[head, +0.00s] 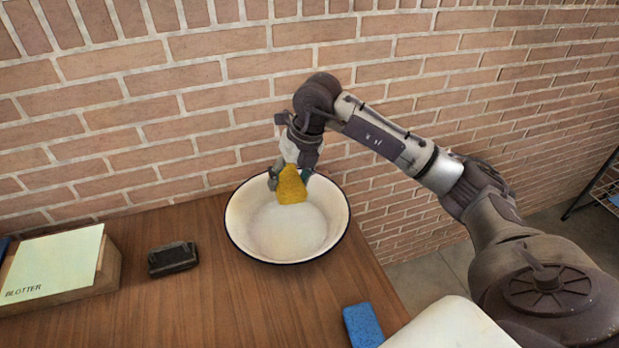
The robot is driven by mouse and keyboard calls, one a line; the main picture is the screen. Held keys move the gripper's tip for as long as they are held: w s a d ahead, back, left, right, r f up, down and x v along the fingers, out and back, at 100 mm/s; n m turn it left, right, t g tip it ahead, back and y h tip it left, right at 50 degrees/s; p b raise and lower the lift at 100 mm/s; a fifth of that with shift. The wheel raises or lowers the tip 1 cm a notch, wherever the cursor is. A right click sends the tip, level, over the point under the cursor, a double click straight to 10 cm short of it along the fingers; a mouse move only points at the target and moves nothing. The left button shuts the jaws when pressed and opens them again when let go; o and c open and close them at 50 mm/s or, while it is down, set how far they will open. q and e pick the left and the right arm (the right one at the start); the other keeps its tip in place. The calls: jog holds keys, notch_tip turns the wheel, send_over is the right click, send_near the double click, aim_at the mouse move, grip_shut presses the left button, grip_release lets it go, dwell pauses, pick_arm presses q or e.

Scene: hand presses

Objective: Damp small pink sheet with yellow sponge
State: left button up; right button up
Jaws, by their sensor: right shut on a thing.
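The yellow sponge (291,186) is held in my right gripper (289,182), which is shut on it. The gripper points down over the back part of a white basin with a dark rim (245,238). The sponge hangs inside the basin's outline; I cannot tell whether it touches the bottom or any water. My left gripper is not in view. No pink sheet shows in this view.
A wooden box labelled BLOTTER with pale green paper (58,262) stands at the left of the wooden table (215,305). A dark block (173,258) lies between it and the basin. A blue sponge (362,326) lies near the front right edge. A brick wall is behind.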

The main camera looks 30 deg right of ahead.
jog(key=shift+w+r, duration=0.1)
jog(key=shift+w, duration=0.25)
jog(key=shift+s+a+f+b, duration=0.2)
jog(key=shift+s+a+b, duration=0.05)
jog(key=shift+s+b, duration=0.1)
jog(key=shift+f, duration=0.3)
jog(key=shift+w+d+f+b, duration=0.1)
jog(key=shift+w+f+b, duration=0.05)
jog(key=shift+f+b, duration=3.9)
pick_arm(q)
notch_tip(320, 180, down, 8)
jog(key=p, duration=0.1)
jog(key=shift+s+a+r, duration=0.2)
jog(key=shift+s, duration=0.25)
pick_arm(e)
jog(key=shift+f, duration=0.55)
jog(key=shift+r, duration=0.1)
